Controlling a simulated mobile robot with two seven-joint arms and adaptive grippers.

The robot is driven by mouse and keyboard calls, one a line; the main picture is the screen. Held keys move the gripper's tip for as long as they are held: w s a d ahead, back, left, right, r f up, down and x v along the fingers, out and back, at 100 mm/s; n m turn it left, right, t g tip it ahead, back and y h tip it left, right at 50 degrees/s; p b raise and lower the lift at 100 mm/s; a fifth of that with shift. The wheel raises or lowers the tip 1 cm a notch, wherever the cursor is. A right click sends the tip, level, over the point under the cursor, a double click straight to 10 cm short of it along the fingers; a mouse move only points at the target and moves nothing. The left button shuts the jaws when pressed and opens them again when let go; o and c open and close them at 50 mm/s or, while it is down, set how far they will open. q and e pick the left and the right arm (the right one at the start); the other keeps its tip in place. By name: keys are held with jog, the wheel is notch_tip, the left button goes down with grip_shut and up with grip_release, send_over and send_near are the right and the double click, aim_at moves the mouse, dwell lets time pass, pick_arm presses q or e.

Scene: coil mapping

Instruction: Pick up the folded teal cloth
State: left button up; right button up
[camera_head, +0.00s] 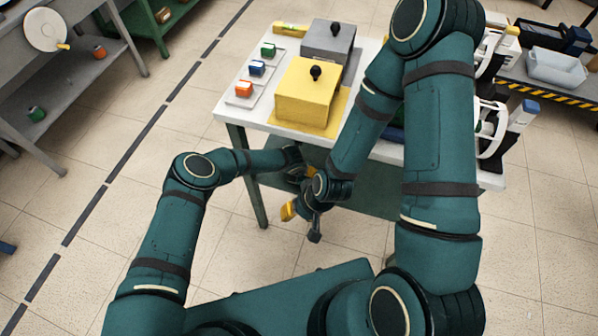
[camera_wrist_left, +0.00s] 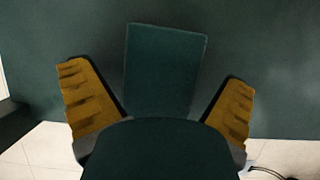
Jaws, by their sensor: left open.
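A dark teal flat rectangle (camera_wrist_left: 165,70), which looks like the folded teal cloth, lies between my left fingers in the left wrist view. Its near end is hidden behind the dark gripper body. My left gripper (camera_wrist_left: 160,100) is open, with a yellow pad on each side of the rectangle and apart from it. I cannot make out the cloth there. My right gripper (camera_head: 301,224) hangs in front of the table, its fingers apart and empty.
The white-topped table (camera_head: 235,113) holds a yellow box (camera_head: 308,98), a grey box (camera_head: 328,40) and small green, blue and orange pieces. Its green lower part (camera_head: 375,180) lies beyond my grippers. My right arm covers the table's right side. Floor is free to the left.

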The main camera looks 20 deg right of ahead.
pick_arm(q)
jog(key=shift+f, duration=0.15)
jog(key=c, duration=1.1)
jog(key=shift+r, duration=0.55)
jog(key=v, duration=0.1)
jog(key=p+v, duration=0.2)
jog(key=shift+w+d+r, duration=0.2)
jog(key=shift+w+r, duration=0.05)
jog(key=shift+s+a+f+p, duration=0.1)
jog(key=shift+s+a+p, duration=0.55)
jog(key=shift+s+a, duration=1.4)
jog(key=shift+s+a+f+p, duration=0.1)
jog(key=shift+s+a+p, duration=0.85)
jog(key=shift+s, duration=1.85)
jog(key=shift+s+a+f+p, duration=0.1)
jog(key=shift+s+a+p, duration=0.2)
jog(key=shift+s+a, duration=1.85)
